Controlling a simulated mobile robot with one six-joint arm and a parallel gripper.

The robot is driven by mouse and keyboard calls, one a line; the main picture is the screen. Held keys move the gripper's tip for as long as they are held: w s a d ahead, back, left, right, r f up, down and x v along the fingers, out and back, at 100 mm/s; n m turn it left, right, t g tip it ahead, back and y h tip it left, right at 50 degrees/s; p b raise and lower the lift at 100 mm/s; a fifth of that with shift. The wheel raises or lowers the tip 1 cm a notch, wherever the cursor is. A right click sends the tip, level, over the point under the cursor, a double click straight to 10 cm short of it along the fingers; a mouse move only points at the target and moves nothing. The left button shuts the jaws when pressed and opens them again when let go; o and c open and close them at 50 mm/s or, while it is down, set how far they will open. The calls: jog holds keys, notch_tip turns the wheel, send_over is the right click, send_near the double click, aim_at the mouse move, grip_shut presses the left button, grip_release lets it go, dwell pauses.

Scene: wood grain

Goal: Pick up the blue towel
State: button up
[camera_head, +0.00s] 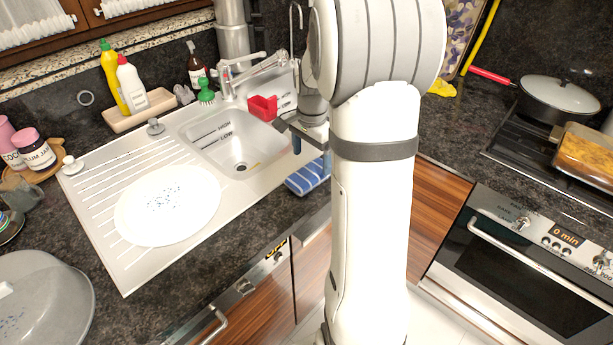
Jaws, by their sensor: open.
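The blue towel (308,177) has white stripes and lies at the front right edge of the sink unit, beside my arm. Its right part is hidden behind my arm. My gripper (309,149) is open, just above the towel in the picture, over the right side of the sink. It appears apart from the towel, though the height between them is hard to judge. Part of the gripper is hidden by my arm.
A white plate (168,205) lies on the drainboard. Bottles (132,85) stand behind the sink. A tap (255,66) rises near my gripper. A pan (558,97) sits on the stove at right.

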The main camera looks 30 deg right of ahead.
aim_at(310, 172)
jog(key=f, duration=0.5)
jog(key=shift+s+a, duration=0.1)
jog(key=shift+a, duration=0.1)
jog(key=shift+c, duration=0.5)
jog(key=c, duration=1)
jog(key=shift+r, duration=0.1)
notch_tip(310, 172, up, 10)
